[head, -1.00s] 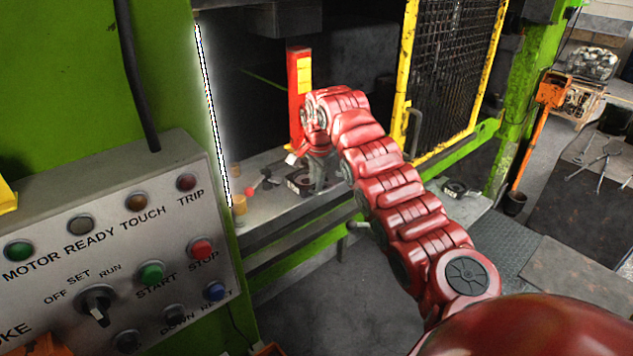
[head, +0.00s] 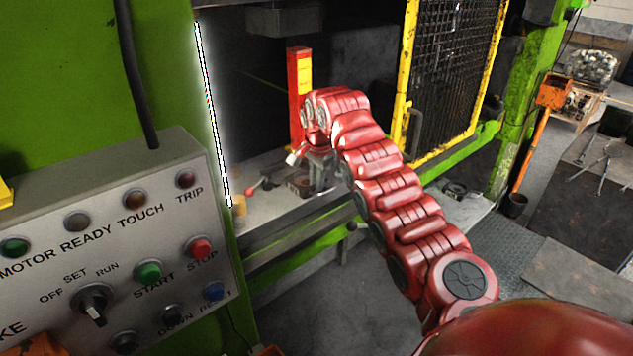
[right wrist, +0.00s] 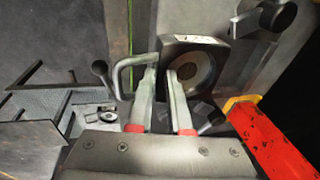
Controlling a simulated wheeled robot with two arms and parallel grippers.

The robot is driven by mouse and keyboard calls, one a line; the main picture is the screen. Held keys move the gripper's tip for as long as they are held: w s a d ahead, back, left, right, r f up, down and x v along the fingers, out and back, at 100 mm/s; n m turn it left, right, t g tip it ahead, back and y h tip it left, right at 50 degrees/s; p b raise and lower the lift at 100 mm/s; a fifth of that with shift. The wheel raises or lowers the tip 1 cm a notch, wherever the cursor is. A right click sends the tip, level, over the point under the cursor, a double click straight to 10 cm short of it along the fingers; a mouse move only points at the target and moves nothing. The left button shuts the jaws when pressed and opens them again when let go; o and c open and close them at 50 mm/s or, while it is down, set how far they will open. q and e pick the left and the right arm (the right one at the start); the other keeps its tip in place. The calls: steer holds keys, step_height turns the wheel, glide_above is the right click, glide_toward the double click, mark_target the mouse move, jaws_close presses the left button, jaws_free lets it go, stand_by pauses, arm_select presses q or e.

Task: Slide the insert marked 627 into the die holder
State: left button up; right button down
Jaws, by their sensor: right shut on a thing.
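My right gripper (head: 320,182) is inside the press opening, low over the press bed. In the right wrist view its two fingers (right wrist: 161,80) are close together, at the end of a grey U-shaped handle (right wrist: 128,72). Beside the fingertips is a dark square block with a round pale recess (right wrist: 190,66), likely the insert. The block also shows small in the head view (head: 297,184), just left of the gripper. I cannot read any number on it. I cannot clearly make out the die holder or whether the block touches it. My left gripper is not in view.
A red upright post with a yellow label (head: 298,95) stands close behind the gripper. A red-knobbed lever (head: 253,189) is to the left. A yellow-framed mesh guard (head: 445,80) is at the right. A small round-topped part (head: 454,189) lies on the side shelf.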

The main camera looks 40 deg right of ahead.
steer(key=shift+f+b, duration=0.2)
steer(key=shift+b, duration=0.1)
steer(key=c, duration=1.2)
jaws_free()
steer(key=o, duration=0.4)
steer(key=shift+s+a+r, duration=0.1)
steer(key=shift+o, duration=0.2)
